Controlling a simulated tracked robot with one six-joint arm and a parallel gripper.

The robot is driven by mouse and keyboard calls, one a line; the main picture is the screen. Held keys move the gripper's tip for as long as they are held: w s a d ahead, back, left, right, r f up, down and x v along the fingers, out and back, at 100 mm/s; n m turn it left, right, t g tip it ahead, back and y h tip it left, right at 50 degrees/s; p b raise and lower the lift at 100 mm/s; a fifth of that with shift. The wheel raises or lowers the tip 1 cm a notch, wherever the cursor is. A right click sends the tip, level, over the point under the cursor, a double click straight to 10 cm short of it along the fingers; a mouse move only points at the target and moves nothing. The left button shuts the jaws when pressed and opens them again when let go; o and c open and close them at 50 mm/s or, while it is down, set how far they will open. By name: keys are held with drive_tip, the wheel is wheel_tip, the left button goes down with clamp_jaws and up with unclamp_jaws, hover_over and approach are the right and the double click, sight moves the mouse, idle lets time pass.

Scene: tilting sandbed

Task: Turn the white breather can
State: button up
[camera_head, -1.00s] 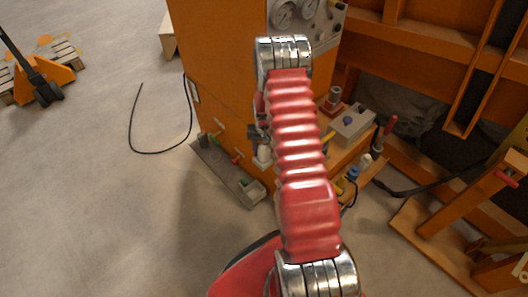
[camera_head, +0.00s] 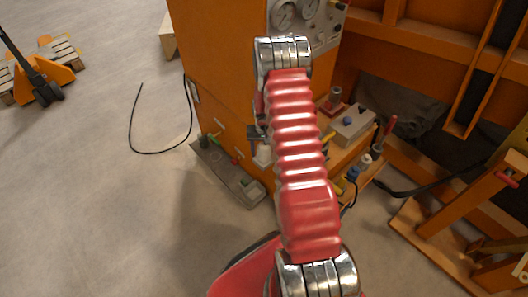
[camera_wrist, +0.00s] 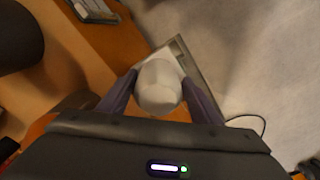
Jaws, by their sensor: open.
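The white breather can (camera_wrist: 158,86) shows in the middle of the wrist view, as a pale rounded cylinder. My gripper (camera_wrist: 160,84) is open, with one dark finger on each side of the can. I cannot tell whether either finger touches it. In the head view a small white part of the can (camera_head: 263,156) shows at the left edge of my red arm, low by the orange cabinet. My arm hides most of that spot.
The orange cabinet (camera_head: 215,75) with gauges stands behind my arm. A grey tray (camera_head: 226,172) lies along its foot. Bottles and a grey box (camera_head: 352,126) stand on a ledge to the right. A black cable (camera_head: 160,152) lies on open floor at left.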

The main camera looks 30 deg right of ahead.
drive_tip(key=shift+s+d+f+m, duration=0.1)
drive_tip(key=shift+s+m, duration=0.1)
drive_tip(key=shift+m, duration=0.1)
drive_tip(key=shift+m, duration=0.6)
drive_tip(key=m, duration=0.5)
drive_tip(key=shift+w+m, duration=0.15)
drive_tip(key=shift+m, duration=0.15)
drive_tip(key=shift+r+m, duration=0.2)
drive_tip(key=shift+m, duration=0.1)
wheel_tip(320, 180, up, 13)
drive_tip(key=shift+f, duration=0.1)
drive_tip(key=shift+r, duration=0.45)
drive_tip(key=shift+f+n, duration=0.1)
drive_tip(key=shift+n, duration=0.4)
